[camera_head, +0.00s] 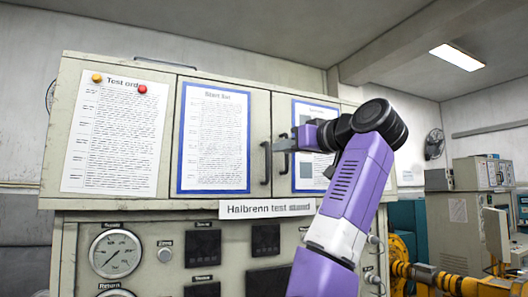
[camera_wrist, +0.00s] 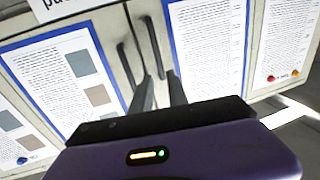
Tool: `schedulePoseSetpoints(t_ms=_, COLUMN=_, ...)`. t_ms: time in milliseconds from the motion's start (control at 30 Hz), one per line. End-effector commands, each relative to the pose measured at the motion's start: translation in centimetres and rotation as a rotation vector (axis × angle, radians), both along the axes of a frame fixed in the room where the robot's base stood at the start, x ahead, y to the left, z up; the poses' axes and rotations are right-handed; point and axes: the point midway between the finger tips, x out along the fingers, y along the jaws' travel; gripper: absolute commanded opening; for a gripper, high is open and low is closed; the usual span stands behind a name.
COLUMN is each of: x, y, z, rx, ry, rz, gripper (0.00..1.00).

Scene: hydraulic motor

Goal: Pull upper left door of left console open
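The left console's upper left door (camera_head: 258,125) bears a blue-framed sheet and looks closed. Its dark bar handle (camera_head: 266,162) is near its right edge; the wrist view shows this handle too (camera_wrist: 153,47). The neighbouring door's handle (camera_head: 283,160) is just right of it and also shows in the wrist view (camera_wrist: 126,65). My gripper (camera_head: 277,146) is at the handles, reaching in from the right. In the wrist view its fingers (camera_wrist: 162,82) are apart, with the left door's handle end between the tips. Whether they touch it is unclear.
The neighbouring door (camera_head: 281,105) is partly hidden by my arm. A leftmost panel holds a pinned test sheet (camera_head: 115,135). Below are a gauge (camera_head: 115,253) and dark instruments. Yellow machinery (camera_head: 430,277) and another console (camera_head: 460,225) stand at the right.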

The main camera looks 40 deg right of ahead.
Motion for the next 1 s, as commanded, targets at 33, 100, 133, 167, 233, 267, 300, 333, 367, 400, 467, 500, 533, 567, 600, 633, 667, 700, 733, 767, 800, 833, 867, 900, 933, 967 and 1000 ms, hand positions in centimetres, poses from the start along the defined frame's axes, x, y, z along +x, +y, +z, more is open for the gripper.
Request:
schedulePoseSetpoints(t_ms=33, x=0.4, y=0.1, z=0.0, rx=-0.005, ry=0.004, rz=0.003, gripper=0.2)
schedulePoseSetpoints(t_ms=100, x=1.2, y=0.0, z=0.1, rx=-0.007, ry=0.005, rz=0.003, gripper=0.2)
schedulePoseSetpoints(t_ms=133, x=1.6, y=0.0, z=0.1, rx=-0.006, ry=0.005, rz=0.003, gripper=0.2)
schedulePoseSetpoints(t_ms=167, x=2.0, y=-0.1, z=0.2, rx=-0.006, ry=0.004, rz=0.003, gripper=0.2)
schedulePoseSetpoints(t_ms=233, x=3.1, y=-0.1, z=0.3, rx=-0.005, ry=0.004, rz=0.002, gripper=0.2)
schedulePoseSetpoints(t_ms=267, x=3.6, y=-0.2, z=0.3, rx=-0.006, ry=0.004, rz=0.002, gripper=0.2)
schedulePoseSetpoints(t_ms=300, x=4.2, y=-0.2, z=0.3, rx=-0.006, ry=0.003, rz=0.002, gripper=0.2)
schedulePoseSetpoints(t_ms=333, x=4.7, y=-0.2, z=0.3, rx=-0.006, ry=0.003, rz=0.003, gripper=0.2)
schedulePoseSetpoints(t_ms=367, x=5.1, y=-0.3, z=0.3, rx=-0.006, ry=0.003, rz=0.002, gripper=0.2)
schedulePoseSetpoints(t_ms=400, x=5.6, y=-0.4, z=0.3, rx=-0.005, ry=0.002, rz=0.002, gripper=0.2)
schedulePoseSetpoints(t_ms=467, x=6.3, y=-0.4, z=0.3, rx=-0.006, ry=0.001, rz=0.001, gripper=0.2)
schedulePoseSetpoints(t_ms=500, x=6.7, y=-0.5, z=0.2, rx=-0.007, ry=0.002, rz=0.001, gripper=0.2)
schedulePoseSetpoints(t_ms=533, x=7.0, y=-0.5, z=0.2, rx=-0.007, ry=0.003, rz=0.001, gripper=0.2)
schedulePoseSetpoints(t_ms=567, x=7.2, y=-0.5, z=0.1, rx=-0.007, ry=0.002, rz=0.001, gripper=0.2)
schedulePoseSetpoints(t_ms=600, x=7.3, y=-0.6, z=0.1, rx=-0.007, ry=0.001, rz=0.0, gripper=0.2)
schedulePoseSetpoints(t_ms=633, x=7.5, y=-0.6, z=0.1, rx=-0.007, ry=0.001, rz=0.0, gripper=0.2)
schedulePoseSetpoints(t_ms=667, x=7.5, y=-0.6, z=0.0, rx=-0.007, ry=0.001, rz=0.0, gripper=0.2)
schedulePoseSetpoints(t_ms=700, x=7.6, y=-0.6, z=0.0, rx=-0.007, ry=0.001, rz=-0.001, gripper=0.2)
schedulePoseSetpoints(t_ms=733, x=7.6, y=-0.6, z=0.0, rx=-0.007, ry=0.001, rz=-0.001, gripper=0.2)
schedulePoseSetpoints(t_ms=767, x=7.7, y=-0.6, z=0.0, rx=-0.007, ry=0.001, rz=-0.001, gripper=0.2)
schedulePoseSetpoints(t_ms=800, x=7.7, y=-0.6, z=-0.1, rx=-0.007, ry=0.0, rz=-0.001, gripper=0.2)
schedulePoseSetpoints(t_ms=833, x=7.6, y=-0.6, z=-0.1, rx=-0.007, ry=0.0, rz=-0.001, gripper=0.2)
schedulePoseSetpoints(t_ms=867, x=7.6, y=-0.6, z=-0.1, rx=-0.007, ry=0.0, rz=-0.001, gripper=0.2)
schedulePoseSetpoints(t_ms=900, x=7.6, y=-0.6, z=-0.1, rx=-0.007, ry=0.0, rz=-0.001, gripper=0.2)
schedulePoseSetpoints(t_ms=933, x=7.6, y=-0.6, z=0.0, rx=-0.007, ry=0.0, rz=-0.001, gripper=0.18)
schedulePoseSetpoints(t_ms=967, x=7.6, y=-0.6, z=0.0, rx=-0.007, ry=0.0, rz=-0.001, gripper=0.12)
schedulePoseSetpoints(t_ms=1000, x=7.6, y=-0.6, z=0.0, rx=-0.007, ry=0.0, rz=-0.001, gripper=0.04)
